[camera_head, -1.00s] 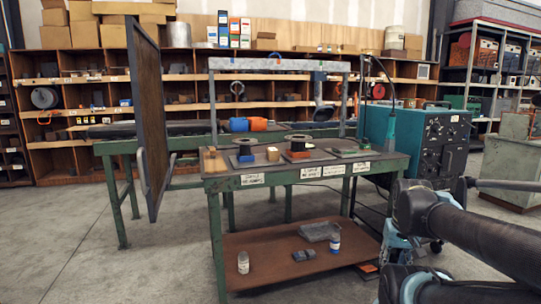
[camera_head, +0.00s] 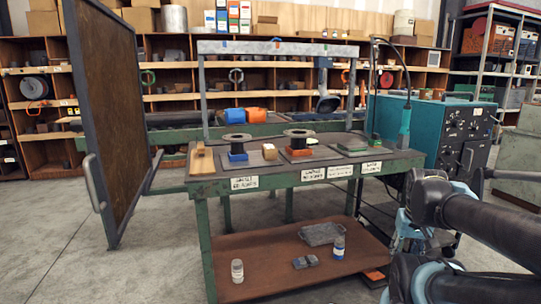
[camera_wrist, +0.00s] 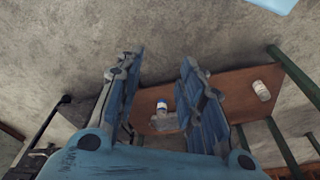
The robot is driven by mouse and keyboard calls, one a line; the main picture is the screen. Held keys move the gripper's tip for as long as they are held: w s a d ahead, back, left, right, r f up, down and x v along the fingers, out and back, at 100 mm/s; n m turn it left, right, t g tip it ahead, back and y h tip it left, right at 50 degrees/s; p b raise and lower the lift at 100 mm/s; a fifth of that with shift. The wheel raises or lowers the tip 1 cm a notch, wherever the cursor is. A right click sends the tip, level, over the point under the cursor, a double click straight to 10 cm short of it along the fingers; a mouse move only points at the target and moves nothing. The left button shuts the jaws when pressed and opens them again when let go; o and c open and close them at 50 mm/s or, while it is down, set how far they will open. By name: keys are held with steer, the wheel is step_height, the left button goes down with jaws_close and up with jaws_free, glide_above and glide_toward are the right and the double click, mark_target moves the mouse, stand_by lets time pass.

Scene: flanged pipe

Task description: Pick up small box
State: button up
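A small tan box (camera_head: 270,152) sits on the dark top of the green workbench (camera_head: 300,176), between two flanged pipe pieces (camera_head: 237,147) (camera_head: 299,143). A longer tan wooden block (camera_head: 201,160) lies at the bench's left end. My gripper (camera_wrist: 162,62) shows in the wrist view with its two blue fingers apart and nothing between them. It points down toward the floor and the bench's brown lower shelf (camera_wrist: 212,90). The tan box is not seen in the wrist view. In the head view my arm reaches in from the right, and the fingers cannot be made out.
A dark upright panel (camera_head: 112,120) stands left of the bench. A teal machine (camera_head: 455,135) stands at its right. A metal frame (camera_head: 275,48) rises behind it. Bottles (camera_head: 237,271) (camera_head: 339,246) are on the lower shelf. The floor in front is clear.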

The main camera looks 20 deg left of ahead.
steer(key=o, duration=0.4)
steer(key=shift+s+r, duration=0.25)
steer(key=shift+o, duration=1.4)
steer(key=shift+w+d+r+n, duration=0.2)
steer(key=shift+w+n, duration=0.05)
steer(key=shift+n, duration=0.15)
steer(key=w+a+r+n+t+h, duration=0.2)
steer(key=w+r+n+t, duration=0.15)
steer(key=w+n, duration=0.5)
steer(key=w+a+r+n+t+h, duration=0.1)
steer(key=w+a+r+n+t, duration=0.25)
steer(key=w, duration=0.85)
steer(key=n+t+y, duration=0.7)
steer(key=n+y, duration=0.4)
steer(key=n, duration=1.7)
glide_toward(270, 150)
steer(key=x, duration=0.9)
steer(key=f+x, duration=0.1)
steer(key=x, duration=0.4)
steer(key=shift+w+d, duration=0.15)
steer(key=shift+d, duration=0.1)
